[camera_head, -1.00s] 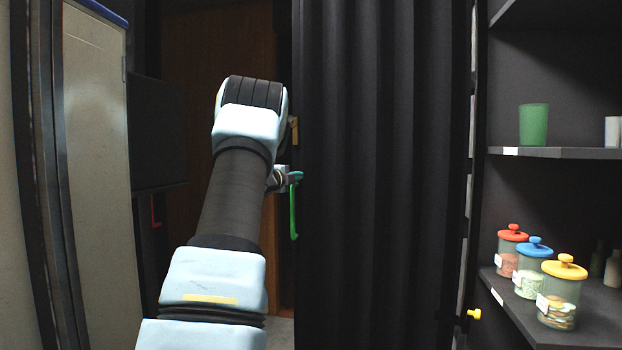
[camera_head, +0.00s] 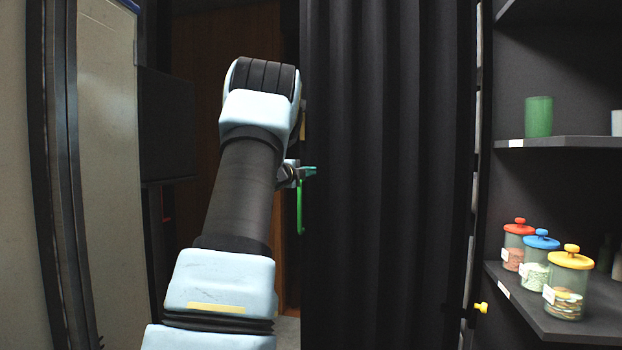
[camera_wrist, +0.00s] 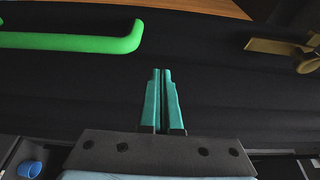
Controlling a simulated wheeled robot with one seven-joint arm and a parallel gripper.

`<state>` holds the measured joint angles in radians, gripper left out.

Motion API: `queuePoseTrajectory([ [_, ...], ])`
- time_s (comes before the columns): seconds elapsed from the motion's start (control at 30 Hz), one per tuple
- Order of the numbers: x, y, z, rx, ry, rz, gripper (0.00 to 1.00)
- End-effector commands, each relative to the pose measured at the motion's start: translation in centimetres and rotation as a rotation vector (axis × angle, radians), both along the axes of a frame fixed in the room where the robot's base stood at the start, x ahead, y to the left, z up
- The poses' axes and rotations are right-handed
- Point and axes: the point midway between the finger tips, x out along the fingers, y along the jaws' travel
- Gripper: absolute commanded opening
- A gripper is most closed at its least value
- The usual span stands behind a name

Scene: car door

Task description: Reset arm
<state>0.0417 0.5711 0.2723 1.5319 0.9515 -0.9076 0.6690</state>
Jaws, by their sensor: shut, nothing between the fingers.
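My gripper (camera_wrist: 162,100) shows in the wrist view with its two teal fingers shut together and nothing between them. In the head view the tip of my gripper (camera_head: 308,171) shows just right of my arm, in front of the dark curtain-like panel (camera_head: 385,180). A green handle (camera_wrist: 75,42) lies beyond the fingertips to the upper left in the wrist view, apart from them. In the head view the green handle (camera_head: 300,208) hangs below my gripper, partly hidden. My arm is extended forward and covers part of the view behind it.
A brass-coloured latch (camera_wrist: 280,47) sits at the upper right in the wrist view. Shelves (camera_head: 570,142) at the right hold a green cup (camera_head: 538,117) and lidded jars (camera_head: 569,285). A pale panel (camera_head: 105,170) stands at the left, with a brown wooden surface (camera_head: 203,130) behind my arm.

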Motion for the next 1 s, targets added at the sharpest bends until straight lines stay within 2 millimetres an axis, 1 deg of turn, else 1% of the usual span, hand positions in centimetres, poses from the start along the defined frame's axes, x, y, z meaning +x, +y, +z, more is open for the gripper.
queuePoseTrajectory([
  [0.03,-1.1,0.4,-0.4,-0.001,0.000,-0.003,0.00],
  [0.2,-3.7,1.8,-0.2,-0.002,-0.001,-0.005,0.00],
  [0.3,-4.7,2.4,-0.2,-0.001,0.000,-0.004,0.00],
  [0.47,-5.5,2.9,-0.3,-0.026,0.024,0.020,0.00],
  [0.57,-6.2,3.5,-1.2,-0.122,0.115,0.113,0.00],
  [0.67,-8.0,4.4,-3.9,-0.290,0.292,0.280,0.00],
  [0.77,-12.2,4.9,-8.7,-0.485,0.532,0.484,0.00],
  [0.8,-14.4,4.8,-10.7,-0.554,0.629,0.566,0.00],
  [0.87,-17.8,4.5,-13.6,-0.640,0.761,0.676,0.00],
  [0.9,-20.1,4.2,-15.3,-0.687,0.842,0.745,0.00],
  [0.97,-23.9,3.7,-17.6,-0.750,0.959,0.846,0.00],
  [1.0,-26.4,3.2,-19.0,-0.783,1.034,0.912,0.00],
])
